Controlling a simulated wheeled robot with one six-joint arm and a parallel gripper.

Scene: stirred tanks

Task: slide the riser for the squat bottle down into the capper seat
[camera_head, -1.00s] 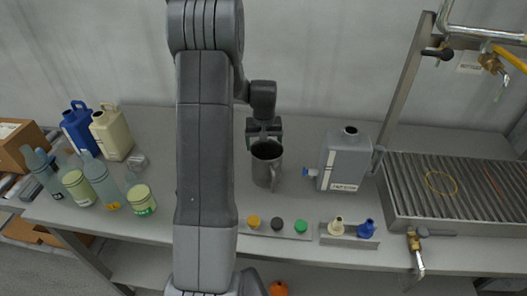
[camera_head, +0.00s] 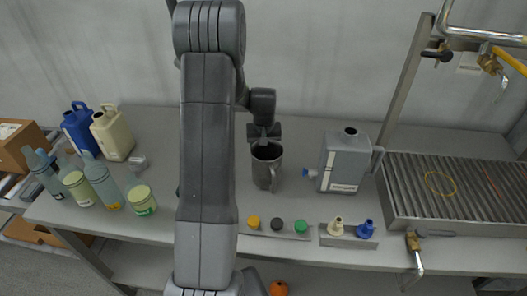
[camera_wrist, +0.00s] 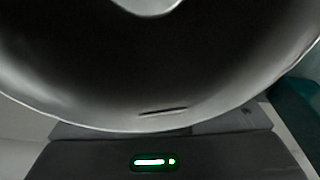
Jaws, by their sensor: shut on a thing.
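A grey metal jug with a side handle (camera_head: 266,168) stands upright on the bench, just right of my arm. My gripper (camera_head: 265,138) is at the jug's far rim and looks shut on its wall. In the wrist view the jug's wide round rim and dark inside (camera_wrist: 160,75) fill most of the picture; the fingertips are hidden there. I cannot pick out the riser for the squat bottle or the capper seat in either view.
A grey can (camera_head: 345,160) stands right of the jug. In front are a cap rail (camera_head: 283,234) and a nozzle block (camera_head: 347,240). Jugs (camera_head: 112,135) and bottles (camera_head: 103,185) stand left. Bare bench lies behind the jug.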

